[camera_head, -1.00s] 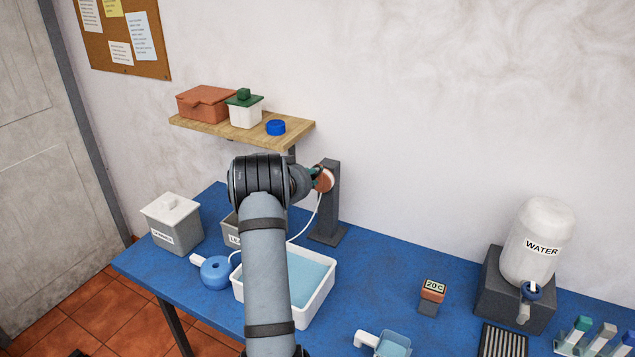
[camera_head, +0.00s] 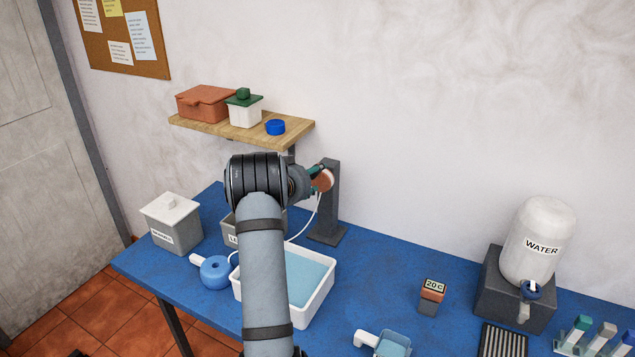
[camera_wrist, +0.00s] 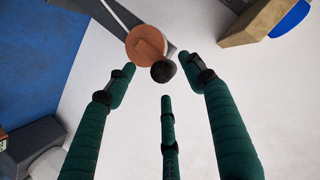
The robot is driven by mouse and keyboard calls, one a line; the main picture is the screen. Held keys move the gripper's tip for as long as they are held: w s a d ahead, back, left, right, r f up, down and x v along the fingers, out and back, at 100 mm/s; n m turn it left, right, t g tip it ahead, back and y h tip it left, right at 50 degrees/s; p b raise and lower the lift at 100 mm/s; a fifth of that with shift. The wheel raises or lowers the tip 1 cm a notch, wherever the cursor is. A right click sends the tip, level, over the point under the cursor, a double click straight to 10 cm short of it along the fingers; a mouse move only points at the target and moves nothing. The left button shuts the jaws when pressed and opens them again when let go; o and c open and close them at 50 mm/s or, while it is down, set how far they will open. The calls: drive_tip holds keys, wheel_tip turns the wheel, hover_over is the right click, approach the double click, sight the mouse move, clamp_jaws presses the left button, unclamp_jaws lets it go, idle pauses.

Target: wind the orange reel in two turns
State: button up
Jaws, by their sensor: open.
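The orange reel (camera_head: 323,181) is mounted on a dark grey post (camera_head: 329,212) on the blue table. A white cord hangs down from it toward the white basin. In the wrist view the reel (camera_wrist: 146,45) is a round orange disc with a dark round knob (camera_wrist: 163,71) near its edge. My gripper (camera_wrist: 165,85) has its green fingers spread, with the knob ahead of and between the fingertips. I cannot tell whether any finger touches the knob. In the head view my arm and wrist hide most of the fingers.
A white basin of water (camera_head: 325,292) and a blue round container (camera_head: 215,272) sit below the reel. A wooden shelf (camera_head: 295,133) with boxes and a blue lid (camera_head: 275,127) is above left.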

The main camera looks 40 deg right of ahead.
drive_tip(key=v, duration=0.6)
drive_tip(key=shift+f, duration=0.1)
drive_tip(key=w+d+f, duration=0.2)
drive_tip(key=w+d, duration=0.3)
drive_tip(key=shift+f, duration=0.3)
idle(0.4)
